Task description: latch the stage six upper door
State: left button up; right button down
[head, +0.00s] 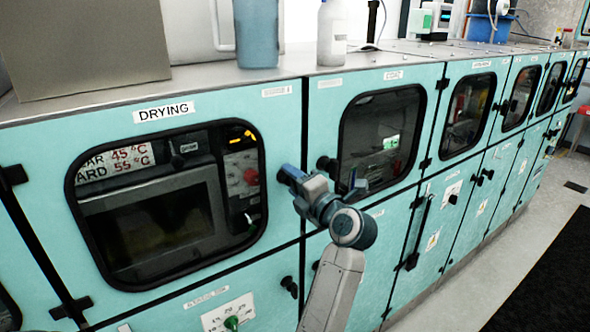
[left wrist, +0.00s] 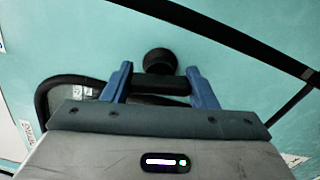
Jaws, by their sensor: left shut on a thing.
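The teal upper door labelled DRYING (head: 180,133) is at the left of the head view, with a large black-framed window. It looks flush with the cabinet front; I cannot read a stage number on it. My left gripper (head: 290,174) is at its right edge, shut on a black latch handle. In the left wrist view, the blue fingers of my left gripper (left wrist: 161,86) stand on either side of the black latch handle (left wrist: 160,84). A round black knob (left wrist: 159,62) shows just beyond it. The gripper partly hides the latch in the head view. My right gripper is not in view.
Another upper door (head: 380,138) with a black knob (head: 326,163) stands right beside my gripper. More teal modules run back to the right. Below is a lower door with a green knob (head: 232,323). A blue container (head: 257,35) and a white bottle (head: 331,35) stand on top.

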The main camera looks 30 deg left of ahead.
pick_arm(q)
jog(key=shift+m+p, duration=1.5)
jog(key=shift+p, duration=0.05)
jog(key=o, duration=1)
